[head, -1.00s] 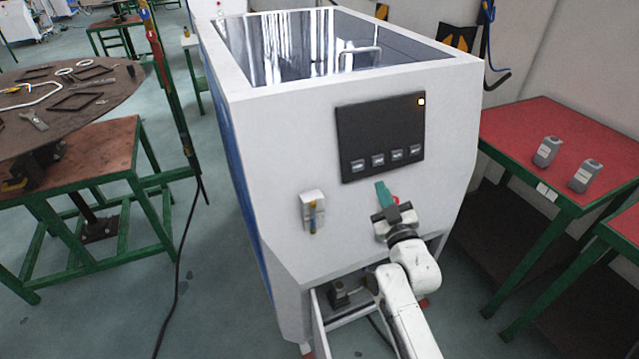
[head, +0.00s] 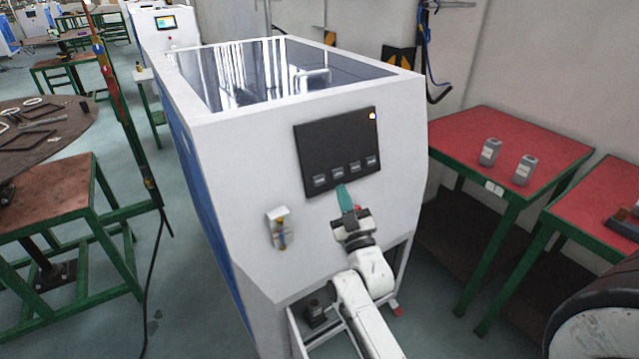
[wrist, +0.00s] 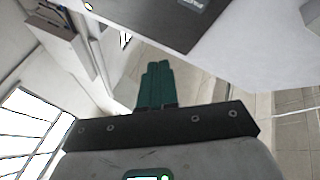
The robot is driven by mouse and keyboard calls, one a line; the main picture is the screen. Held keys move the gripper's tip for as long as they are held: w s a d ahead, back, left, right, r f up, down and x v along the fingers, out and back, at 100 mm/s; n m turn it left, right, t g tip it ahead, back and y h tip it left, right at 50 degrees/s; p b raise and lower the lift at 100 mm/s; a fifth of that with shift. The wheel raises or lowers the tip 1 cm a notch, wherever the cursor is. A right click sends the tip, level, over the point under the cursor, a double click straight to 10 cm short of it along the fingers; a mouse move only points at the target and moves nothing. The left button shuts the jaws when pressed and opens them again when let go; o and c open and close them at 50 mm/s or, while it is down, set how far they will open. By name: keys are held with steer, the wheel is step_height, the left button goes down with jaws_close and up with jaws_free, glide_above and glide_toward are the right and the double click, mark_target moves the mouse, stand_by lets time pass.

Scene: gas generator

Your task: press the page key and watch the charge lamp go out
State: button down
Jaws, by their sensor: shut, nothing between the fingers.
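The black control panel (head: 327,142) is on the front of the white gas generator (head: 237,170). A row of several keys runs along its lower edge; their labels are too small to read. The charge lamp (head: 372,116) glows yellow at the panel's upper right. My gripper (head: 344,190) is shut and empty, its green fingers pointing up just below the key row, near the second key (head: 338,174). I cannot tell whether the tips touch the panel. In the wrist view the green fingers (wrist: 156,85) are together, with the dark panel (wrist: 160,22) beyond them.
A small white box (head: 278,226) with a yellow-brown part sticks out from the generator's front at left. A red-topped bench (head: 540,147) with two grey bottles stands at right. A round table (head: 40,135) with tools is at left. A cable crosses the floor.

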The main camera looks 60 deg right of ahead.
steer(key=w+d+f+b, duration=0.2)
steer(key=w+d+b, duration=0.1)
steer(key=w, duration=0.2)
steer(key=shift+w+d, duration=0.25)
steer(key=shift+w, duration=0.1)
stand_by(1.9)
steer(key=shift+w+d+f, duration=0.1)
steer(key=shift+w+d, duration=0.1)
steer(key=shift+w, duration=0.15)
steer(key=shift+w+d+f+b, duration=0.15)
steer(key=shift+w+d+b, duration=0.15)
steer(key=shift+b, duration=0.25)
stand_by(0.6)
steer(key=shift+a, duration=0.1)
steer(key=shift+s+a+r+p, duration=0.25)
steer(key=shift+s+a+p, duration=0.15)
steer(key=shift+s+p, duration=0.2)
steer(key=shift+s+a+r+p, duration=0.25)
steer(key=shift+s+a+p, duration=0.2)
steer(key=shift+s, duration=0.25)
steer(key=shift+s+a+r+p, duration=0.25)
steer(key=shift+s+a+p, duration=0.2)
steer(key=shift+s, duration=0.25)
steer(key=shift+s+a+r+p, duration=0.25)
steer(key=shift+s+a+p, duration=0.15)
steer(key=shift+s, duration=0.3)
